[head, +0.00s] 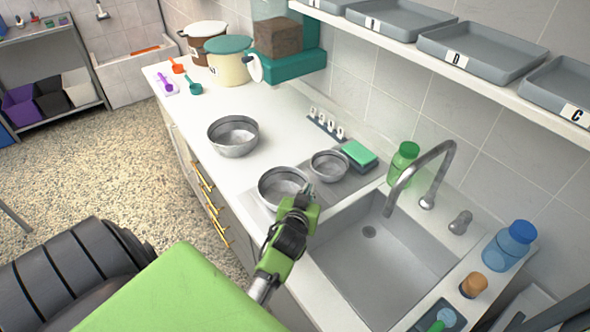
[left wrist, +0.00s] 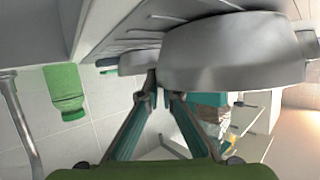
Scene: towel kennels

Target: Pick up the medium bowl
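The medium bowl (head: 277,190), a metal bowl, is on the ribbed drainboard left of the sink. My left gripper (head: 304,192) is at its right rim. In the left wrist view the medium bowl (left wrist: 225,52) fills the top. The fingers of my left gripper (left wrist: 162,92) close in on its rim, one outside and one passing behind the rim, which hides that tip. They look shut on the wall. I see no clear gap under the bowl. A smaller bowl (head: 329,165) stands just behind, and a larger bowl (head: 232,136) stands farther left. My right gripper is not in view.
The sink (head: 375,260) with its faucet (head: 421,178) lies to the right. A green sponge (head: 359,152) and green bottle (head: 403,163) stand near the wall. A shelf with grey trays (head: 480,53) hangs above. The counter around the larger bowl is clear.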

